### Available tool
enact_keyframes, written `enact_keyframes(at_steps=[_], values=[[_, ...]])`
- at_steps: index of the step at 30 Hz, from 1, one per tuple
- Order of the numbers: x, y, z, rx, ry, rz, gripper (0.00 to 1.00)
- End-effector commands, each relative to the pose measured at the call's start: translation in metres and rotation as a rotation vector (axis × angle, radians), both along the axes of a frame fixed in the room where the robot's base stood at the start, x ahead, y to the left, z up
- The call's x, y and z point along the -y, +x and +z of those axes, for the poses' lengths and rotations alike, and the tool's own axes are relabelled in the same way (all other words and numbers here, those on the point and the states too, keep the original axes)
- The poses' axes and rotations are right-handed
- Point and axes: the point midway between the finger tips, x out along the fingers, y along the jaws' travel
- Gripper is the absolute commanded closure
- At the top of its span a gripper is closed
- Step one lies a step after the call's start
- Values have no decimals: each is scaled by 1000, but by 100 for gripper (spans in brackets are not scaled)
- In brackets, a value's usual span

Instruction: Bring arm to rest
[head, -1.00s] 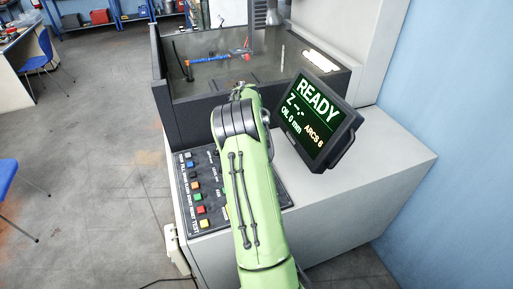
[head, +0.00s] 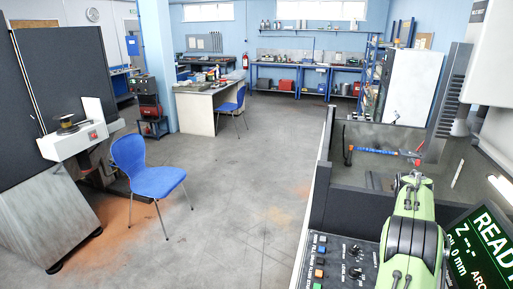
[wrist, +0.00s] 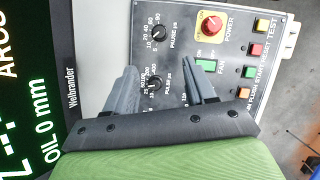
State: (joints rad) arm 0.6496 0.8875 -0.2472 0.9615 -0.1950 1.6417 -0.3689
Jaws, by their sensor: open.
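My green arm reaches up over the control panel (head: 333,262) in the head view, in front of the machine's tank (head: 345,205). My gripper shows in the wrist view (wrist: 160,75), with its two grey fingers apart and nothing between them. The panel's face with dials and coloured buttons (wrist: 255,72) lies beyond the fingers in the wrist view. In the head view the fingers are hidden behind my arm or too small to make out.
A lit screen (head: 485,250) reading READY stands close to the right of my arm. A blue chair (head: 150,180) stands on the open floor at left, and a grey-topped desk (head: 200,105) farther back.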

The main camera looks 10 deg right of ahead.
Motion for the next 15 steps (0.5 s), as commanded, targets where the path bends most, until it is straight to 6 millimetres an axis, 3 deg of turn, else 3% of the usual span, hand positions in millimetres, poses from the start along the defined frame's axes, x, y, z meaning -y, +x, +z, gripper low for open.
enact_keyframes(at_steps=[2, 4, 8, 12, 15], values=[[-14, 6, 18, 39, -15, 9, 45], [-41, 13, 45, 104, -35, 21, 45], [-111, 14, 97, 260, -74, 54, 45], [-187, -9, 135, 425, -98, 101, 45], [-237, -39, 149, 539, -108, 141, 45]])
